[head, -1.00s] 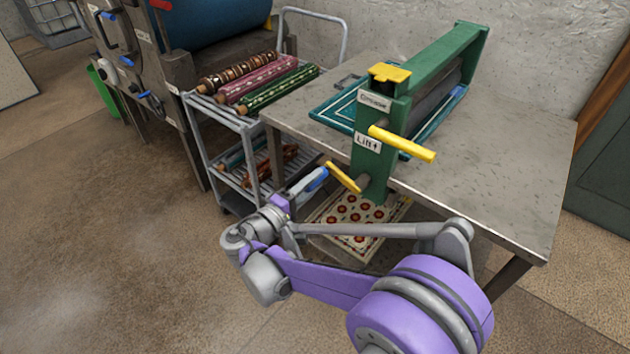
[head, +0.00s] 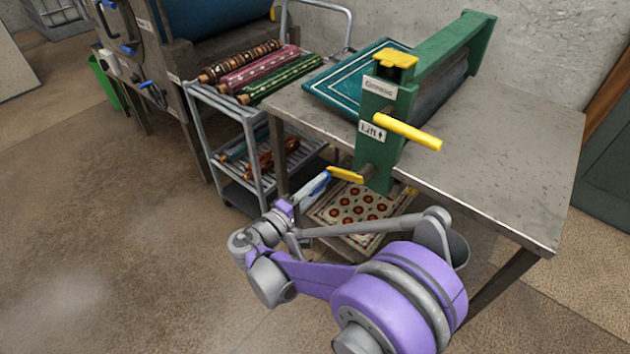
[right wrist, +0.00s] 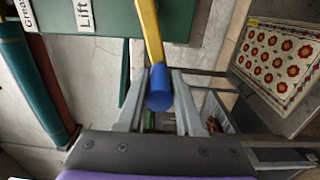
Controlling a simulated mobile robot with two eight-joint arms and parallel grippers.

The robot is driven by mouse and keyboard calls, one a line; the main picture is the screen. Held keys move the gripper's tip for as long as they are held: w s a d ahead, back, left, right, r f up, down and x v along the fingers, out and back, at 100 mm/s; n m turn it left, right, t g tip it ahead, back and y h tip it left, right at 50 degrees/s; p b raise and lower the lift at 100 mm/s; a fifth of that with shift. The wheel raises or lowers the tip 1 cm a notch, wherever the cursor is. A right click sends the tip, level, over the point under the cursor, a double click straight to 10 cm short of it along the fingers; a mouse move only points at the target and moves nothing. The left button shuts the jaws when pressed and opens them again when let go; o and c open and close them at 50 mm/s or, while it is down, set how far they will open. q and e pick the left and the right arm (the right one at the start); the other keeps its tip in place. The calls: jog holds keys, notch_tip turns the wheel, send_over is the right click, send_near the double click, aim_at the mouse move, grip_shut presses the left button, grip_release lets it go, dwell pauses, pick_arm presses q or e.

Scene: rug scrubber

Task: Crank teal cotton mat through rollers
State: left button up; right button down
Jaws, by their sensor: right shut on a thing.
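The teal mat (head: 345,80) with white border lines lies on the table's left part, beside the green roller frame (head: 385,130). No mat shows on the table to the right of the dark roller (head: 440,95). The yellow crank arm (head: 346,175) sticks out low on the frame's near side, nearly level in the picture. My right gripper (head: 312,188) is shut on the crank's blue grip (right wrist: 160,88), which sits between both fingers in the right wrist view. My left gripper is not in view.
A yellow lever (head: 408,132) and a yellow knob (head: 397,59) sit on the frame. A patterned mat (head: 350,208) lies below the table (head: 500,185). A cart (head: 245,130) with rolled rugs stands left. The table's right part is clear.

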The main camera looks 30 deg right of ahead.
jog(key=shift+s+d+f, duration=0.1)
jog(key=shift+s+f, duration=0.2)
jog(key=shift+f, duration=0.55)
jog(key=shift+s+d+f, duration=0.2)
jog(key=shift+s+f, duration=0.25)
jog(key=shift+f, duration=0.1)
jog(key=shift+s+d+f, duration=0.15)
jog(key=shift+s+f, duration=0.25)
jog(key=shift+f, duration=0.1)
jog(key=c, duration=1)
grip_release()
jog(key=shift+s+d+f, duration=0.1)
jog(key=shift+s+f, duration=0.05)
jog(key=shift+s, duration=0.05)
jog(key=o, duration=0.8)
jog(key=shift+c, duration=0.2)
jog(key=v, duration=1.1)
